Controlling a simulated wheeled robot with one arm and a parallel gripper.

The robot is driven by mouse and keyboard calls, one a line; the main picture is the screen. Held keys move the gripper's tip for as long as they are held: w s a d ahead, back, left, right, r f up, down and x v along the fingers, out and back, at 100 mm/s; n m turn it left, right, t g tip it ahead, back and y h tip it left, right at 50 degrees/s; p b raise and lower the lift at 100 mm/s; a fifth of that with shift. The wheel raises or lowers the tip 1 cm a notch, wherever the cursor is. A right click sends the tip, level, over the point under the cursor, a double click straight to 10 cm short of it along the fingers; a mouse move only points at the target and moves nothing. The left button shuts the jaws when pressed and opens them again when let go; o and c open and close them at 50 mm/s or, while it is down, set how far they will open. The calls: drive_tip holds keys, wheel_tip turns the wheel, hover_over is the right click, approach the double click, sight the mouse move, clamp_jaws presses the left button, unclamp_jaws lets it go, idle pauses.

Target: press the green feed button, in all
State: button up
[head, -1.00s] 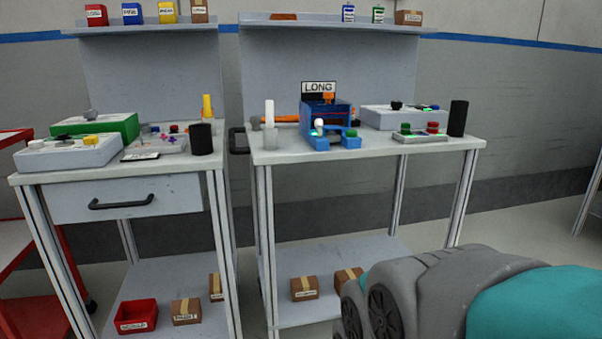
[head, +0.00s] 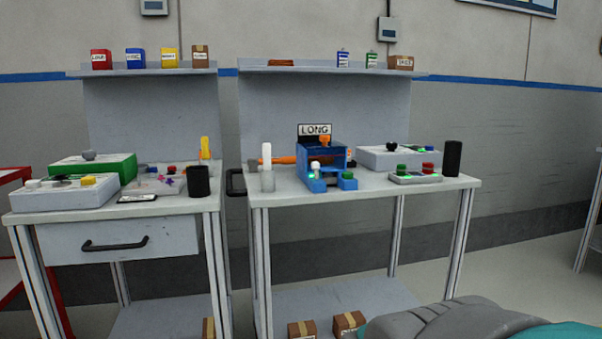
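A blue machine (head: 318,184) with a "LONG" sign (head: 314,129) on top stands on the right-hand workbench (head: 290,199). A green button (head: 348,175) sits on its front right block. A white knob with a green glow (head: 315,166) is at its front left. A low grey panel (head: 415,179) to the right carries another green button (head: 401,168) and a red button (head: 428,168). I cannot read a "feed" label on either green button. My gripper is not in view; only a grey and teal part of my own body shows at the bottom right.
A white cylinder (head: 266,157) stands left of the machine and a black cylinder (head: 452,158) at the bench's right end. A grey box with controls (head: 384,158) is behind the panel. The left workbench (head: 75,219) holds more control boxes. Open floor shows to the right.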

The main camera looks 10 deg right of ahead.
clamp_jaws()
idle(1.5)
